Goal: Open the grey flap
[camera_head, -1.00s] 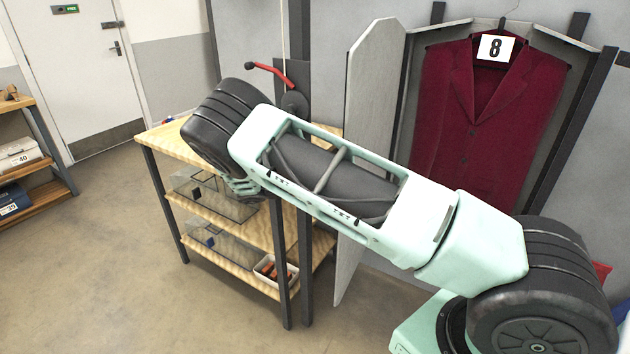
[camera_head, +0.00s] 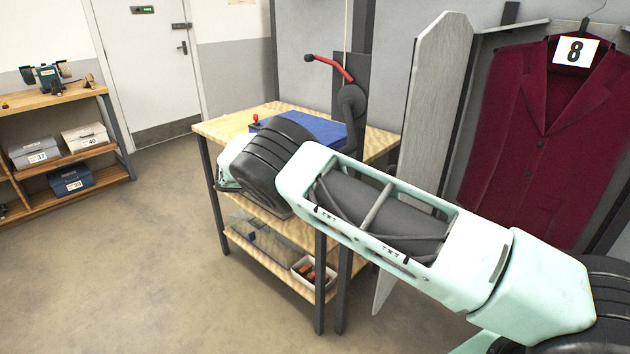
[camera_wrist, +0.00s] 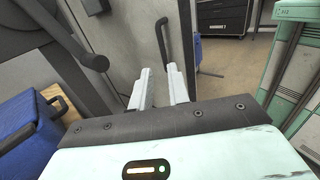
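A tall grey flap (camera_head: 437,110) stands edge-out from the wall, left of a dark red jacket (camera_head: 545,130), in the head view. In the wrist view a grey panel (camera_wrist: 125,35), apparently the same flap, fills the upper middle. A dark bar handle (camera_wrist: 163,42) rises near its right edge. My gripper (camera_wrist: 160,76) has two pale fingers pointing at the handle's lower end, with a gap between them. It looks open, and I see nothing held. Whether the fingers touch the handle is unclear. In the head view my arm hides the gripper.
A wooden shelf table (camera_head: 225,128) stands left of the flap, with a blue case (camera_head: 312,127) on top. A red-handled crank (camera_head: 330,66) is mounted behind it. The blue case also shows close on the left in the wrist view (camera_wrist: 28,125). Open floor (camera_head: 140,250) lies left.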

